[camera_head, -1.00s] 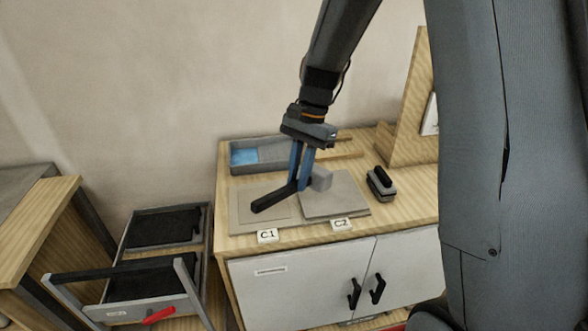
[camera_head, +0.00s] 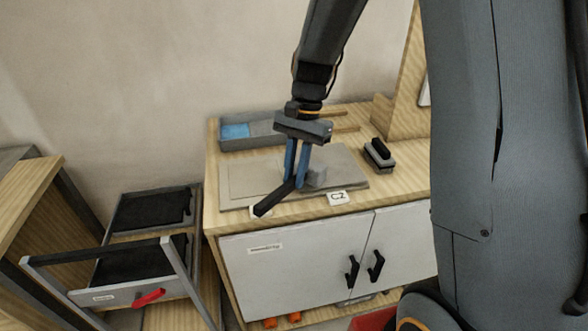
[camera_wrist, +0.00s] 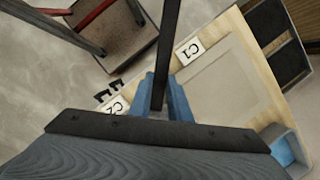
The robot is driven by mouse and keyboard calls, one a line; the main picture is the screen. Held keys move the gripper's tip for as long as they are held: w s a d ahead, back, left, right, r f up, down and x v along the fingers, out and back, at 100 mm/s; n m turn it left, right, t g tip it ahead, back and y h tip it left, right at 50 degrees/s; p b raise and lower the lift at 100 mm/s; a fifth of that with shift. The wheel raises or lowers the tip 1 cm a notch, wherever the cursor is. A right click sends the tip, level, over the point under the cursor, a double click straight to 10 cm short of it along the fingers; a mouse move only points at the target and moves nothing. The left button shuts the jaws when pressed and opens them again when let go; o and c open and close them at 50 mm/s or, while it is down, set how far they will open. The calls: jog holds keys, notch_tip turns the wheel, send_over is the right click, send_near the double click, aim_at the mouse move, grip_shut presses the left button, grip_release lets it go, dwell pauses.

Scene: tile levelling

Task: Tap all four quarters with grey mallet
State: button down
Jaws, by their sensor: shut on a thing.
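My gripper (camera_head: 297,184) is shut on the black handle of the grey mallet. The grey mallet head (camera_head: 317,178) is on the right side of the fingers, over the front left part of the grey tile (camera_head: 345,163) behind the C2 label (camera_head: 337,198). I cannot tell whether the head touches the tile. In the wrist view the handle (camera_wrist: 168,45) runs up from the blue fingers (camera_wrist: 162,98); the head is hidden there.
The flat C1 area (camera_wrist: 222,85) lies left of the tile. A grey tray with a blue part (camera_head: 236,132) stands behind. A black-and-grey block tool (camera_head: 378,154) is at the right. A wooden upright stands back right, and a drawer rack (camera_head: 150,255) stands at left.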

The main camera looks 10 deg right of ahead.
jog(key=shift+w+f, duration=0.1)
jog(key=shift+f, duration=0.25)
notch_tip(320, 180, up, 5)
jog(key=p, duration=0.4)
jog(key=shift+f, duration=0.2)
notch_tip(320, 180, down, 5)
jog(key=shift+f+b, duration=0.15)
jog(key=shift+b, duration=1.05)
notch_tip(320, 180, up, 6)
jog(key=p, duration=0.4)
jog(key=shift+f+p, duration=0.15)
jog(key=shift+p, duration=0.2)
jog(key=shift+f, duration=0.1)
jog(key=shift+s, duration=0.2)
